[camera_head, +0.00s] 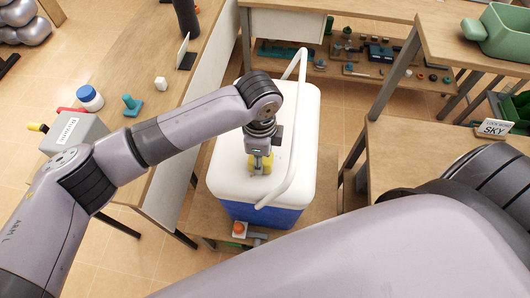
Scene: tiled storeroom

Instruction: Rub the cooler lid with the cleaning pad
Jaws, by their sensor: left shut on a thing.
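The cooler (266,213) has a blue body and a white lid (232,178), with a white handle (291,150) arching over its right side. It stands on a low wooden surface in the middle of the view. My left gripper (260,153) points down over the middle of the lid, left of the handle. It is shut on a small yellow thing, seemingly the cleaning pad (261,166), which is partly hidden by the gripper. The pad is at or very near the lid; I cannot tell if they touch. My right gripper is out of view.
Shelves with tools stand behind. A wooden table (400,150) at right carries a SKY sign (493,128).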

